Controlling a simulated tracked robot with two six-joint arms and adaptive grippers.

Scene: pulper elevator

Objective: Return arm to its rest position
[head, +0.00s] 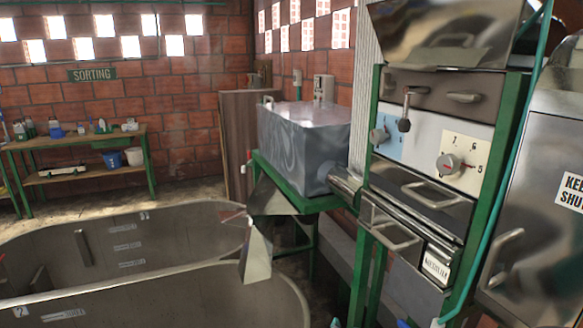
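Neither of my grippers shows clearly in the head view, and no arm can be made out. Small blue and white bits (402,323) poke in at the bottom edge, right of the middle; I cannot tell what they belong to. The pulper machine (440,130) stands at the right in a green frame, with a dial (450,165), a dark-knobbed lever (404,124) and several handles. A grey metal tank (300,150) sits on a green stand left of it, with a metal chute (257,250) below.
Two large grey basins (150,305) fill the lower left. A green-legged workbench (75,140) with bottles and a blue bucket (113,159) stands at the back left, under a SORTING sign (92,74). A metal cabinet (535,190) and a teal pipe (495,190) bound the right side.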

